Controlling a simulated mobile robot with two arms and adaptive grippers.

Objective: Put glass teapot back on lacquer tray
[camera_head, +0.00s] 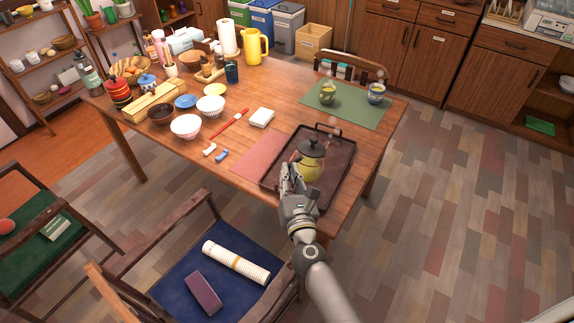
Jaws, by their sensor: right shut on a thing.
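The glass teapot (311,160), with a dark lid and yellowish contents, is upright over the dark lacquer tray (339,163) on the near right part of the table. I cannot tell whether its base touches the tray. My right gripper (289,177) reaches in from below and is shut at the teapot's near left side, apparently on its handle. The fingers hide the grip point. My arm covers the tray's near edge. My left gripper is not in view.
A pink mat (262,155) lies left of the tray. A green mat (345,108) with two cups is behind it. A chair with a blue seat (215,270) is in front.

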